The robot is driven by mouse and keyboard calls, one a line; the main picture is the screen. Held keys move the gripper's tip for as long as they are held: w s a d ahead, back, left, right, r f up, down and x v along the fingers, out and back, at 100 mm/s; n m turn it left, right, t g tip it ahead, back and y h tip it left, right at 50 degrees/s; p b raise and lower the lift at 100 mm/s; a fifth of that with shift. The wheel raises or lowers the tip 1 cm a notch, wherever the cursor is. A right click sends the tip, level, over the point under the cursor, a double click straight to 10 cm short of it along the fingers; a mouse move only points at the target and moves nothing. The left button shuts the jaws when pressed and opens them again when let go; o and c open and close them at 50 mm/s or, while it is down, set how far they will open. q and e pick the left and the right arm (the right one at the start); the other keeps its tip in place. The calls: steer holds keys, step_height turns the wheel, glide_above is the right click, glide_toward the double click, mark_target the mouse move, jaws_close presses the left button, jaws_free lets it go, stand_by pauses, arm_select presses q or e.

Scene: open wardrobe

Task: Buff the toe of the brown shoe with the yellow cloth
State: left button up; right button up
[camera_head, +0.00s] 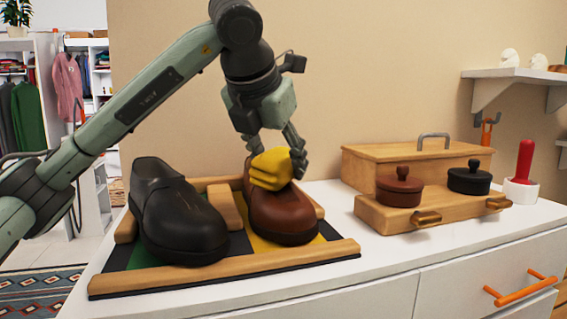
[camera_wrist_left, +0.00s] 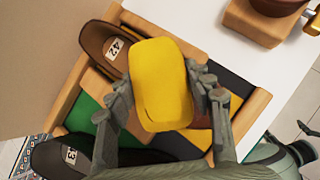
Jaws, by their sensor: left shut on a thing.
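The brown shoe (camera_head: 285,215) stands upright in the right bay of a wooden tray, its toe towards the tray's front rail. My left gripper (camera_head: 274,158) comes down from above and is shut on the folded yellow cloth (camera_head: 268,175). The cloth is over the shoe's upper, behind the toe; whether it touches the leather I cannot tell. In the left wrist view the cloth (camera_wrist_left: 160,85) sits between both fingers and hides the middle of the brown shoe (camera_wrist_left: 105,45), whose heel end shows a label reading 42. My right gripper is not in view.
A black shoe (camera_head: 180,218) fills the left bay, beyond a wooden divider (camera_head: 225,205). The tray's front rail (camera_head: 230,272) lies near the white top's edge. To the right stand a wooden box (camera_head: 380,165), two lidded pots and a red-handled tool (camera_head: 524,165).

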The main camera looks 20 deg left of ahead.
arm_select(q)
steer(key=shift+w+a+f, duration=0.1)
steer(key=shift+w+a, duration=0.15)
steer(key=shift+a, duration=0.05)
steer(key=shift+d+r+p, duration=0.1)
steer(key=shift+r+p, duration=0.25)
steer(key=shift+r, duration=0.15)
steer(key=shift+s+d+r+p, duration=0.15)
steer(key=shift+r+p, duration=0.35)
steer(key=shift+r, duration=0.35)
steer(key=shift+s+d+r+p, duration=0.1)
steer(key=shift+s+r+p, duration=0.1)
steer(key=shift+r+p, duration=0.45)
steer(key=shift+s+d+r+p, duration=0.15)
steer(key=shift+r+p, duration=0.15)
steer(key=shift+r, duration=0.7)
steer(key=shift+s+d+r+p, duration=0.15)
steer(key=shift+r+p, duration=0.35)
steer(key=shift+r, duration=0.3)
steer(key=shift+s+r+p, duration=0.15)
steer(key=shift+r+p, duration=0.3)
steer(key=shift+r, duration=0.3)
